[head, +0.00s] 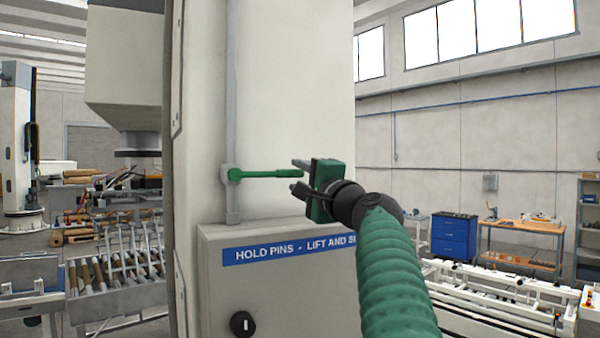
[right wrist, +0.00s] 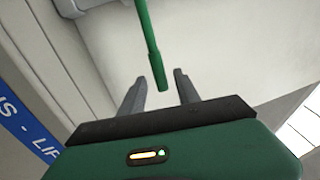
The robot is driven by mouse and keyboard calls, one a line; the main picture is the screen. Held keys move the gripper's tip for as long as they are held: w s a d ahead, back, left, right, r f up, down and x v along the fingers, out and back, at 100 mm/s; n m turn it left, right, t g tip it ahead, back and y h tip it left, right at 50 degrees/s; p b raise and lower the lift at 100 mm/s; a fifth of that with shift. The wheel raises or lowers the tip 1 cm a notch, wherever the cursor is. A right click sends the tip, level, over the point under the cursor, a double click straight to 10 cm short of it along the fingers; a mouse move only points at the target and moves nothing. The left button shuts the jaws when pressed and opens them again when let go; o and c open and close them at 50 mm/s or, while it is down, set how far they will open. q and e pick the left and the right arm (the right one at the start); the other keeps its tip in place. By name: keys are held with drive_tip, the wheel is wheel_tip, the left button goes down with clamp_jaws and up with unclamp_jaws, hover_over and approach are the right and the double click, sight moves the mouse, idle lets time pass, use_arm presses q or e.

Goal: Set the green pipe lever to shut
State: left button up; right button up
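The green pipe lever (head: 265,174) sits on a vertical grey pipe (head: 231,110) on the column's face. It points right, about level, crosswise to the pipe. My right gripper (head: 298,175) is at the lever's free end, with its fingers pointing left toward it. In the right wrist view the lever (right wrist: 148,40) reaches down so that its tip lies between the two open fingers (right wrist: 160,90). A gap shows on both sides of the tip, and neither finger appears to touch it. My left gripper is not in view.
Below the lever, a grey box (head: 275,290) with a blue "HOLD PINS" label (head: 290,248) and a black knob (head: 242,324) juts from the column (head: 290,80). A roller conveyor (head: 115,270) is at left. A blue cabinet (head: 455,236) and workbench (head: 520,229) stand far right.

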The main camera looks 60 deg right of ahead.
drive_tip(key=b+v, duration=0.7)
drive_tip(key=v, duration=0.9)
drive_tip(key=shift+a+b, duration=0.25)
drive_tip(key=shift+b, duration=0.1)
drive_tip(key=shift+w+d, duration=0.1)
drive_tip(key=shift+w, duration=0.05)
